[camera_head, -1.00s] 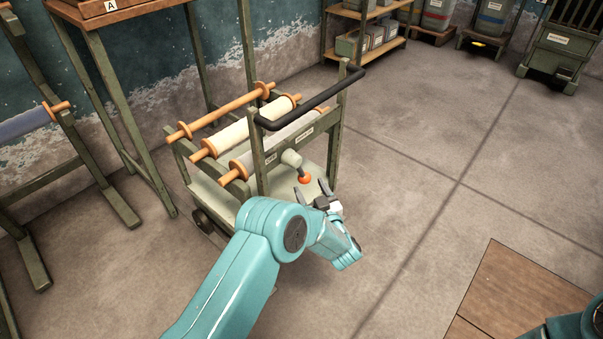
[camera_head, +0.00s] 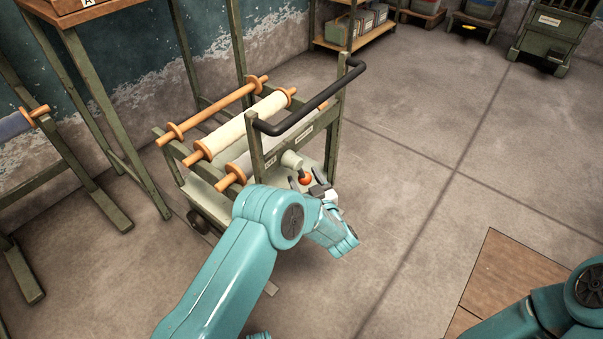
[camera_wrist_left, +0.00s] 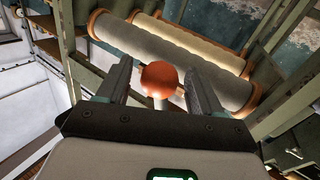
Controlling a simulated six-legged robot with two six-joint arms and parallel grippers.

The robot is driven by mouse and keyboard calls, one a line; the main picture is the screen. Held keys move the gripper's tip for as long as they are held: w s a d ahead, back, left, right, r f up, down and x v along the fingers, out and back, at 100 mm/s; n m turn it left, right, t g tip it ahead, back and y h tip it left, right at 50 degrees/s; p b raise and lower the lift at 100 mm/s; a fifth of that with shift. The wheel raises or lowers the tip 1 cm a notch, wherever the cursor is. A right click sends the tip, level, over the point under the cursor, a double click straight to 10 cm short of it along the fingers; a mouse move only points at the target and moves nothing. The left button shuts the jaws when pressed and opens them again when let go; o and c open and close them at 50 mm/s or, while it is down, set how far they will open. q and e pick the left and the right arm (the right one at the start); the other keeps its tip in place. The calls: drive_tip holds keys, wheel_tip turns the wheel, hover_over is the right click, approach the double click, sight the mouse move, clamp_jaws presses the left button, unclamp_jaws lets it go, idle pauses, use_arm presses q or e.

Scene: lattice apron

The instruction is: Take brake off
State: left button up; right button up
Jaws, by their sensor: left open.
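The brake lever with its orange ball knob (camera_head: 305,178) sticks out of the near end of the green cart, on a pale round mount (camera_head: 292,159). My left gripper (camera_head: 307,183) is open at the knob. In the left wrist view the orange knob (camera_wrist_left: 159,79) shows between the two fingers of my left gripper (camera_wrist_left: 162,75), with visible gaps on both sides. Whether either finger touches it I cannot tell. Most of the lever's shaft is hidden behind the knob there. Of my right arm only teal links show at the lower right; its gripper is out of view.
The cart carries several rolls on orange-ended rods, such as a cream roll (camera_head: 240,127). Its black push handle (camera_head: 312,104) rises just above the lever. A wooden board (camera_head: 505,275) lies at the lower right. The floor right of the cart is clear.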

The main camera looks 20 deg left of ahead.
use_arm(q)
drive_tip(key=shift+w+a+f, duration=0.1)
drive_tip(key=shift+w+f, duration=0.05)
drive_tip(key=shift+w, duration=0.15)
drive_tip(key=shift+a, duration=0.1)
use_arm(e)
drive_tip(key=shift+w+a, duration=0.4)
use_arm(q)
drive_tip(key=c, duration=0.4)
clamp_jaws()
use_arm(e)
drive_tip(key=shift+s+d, duration=0.15)
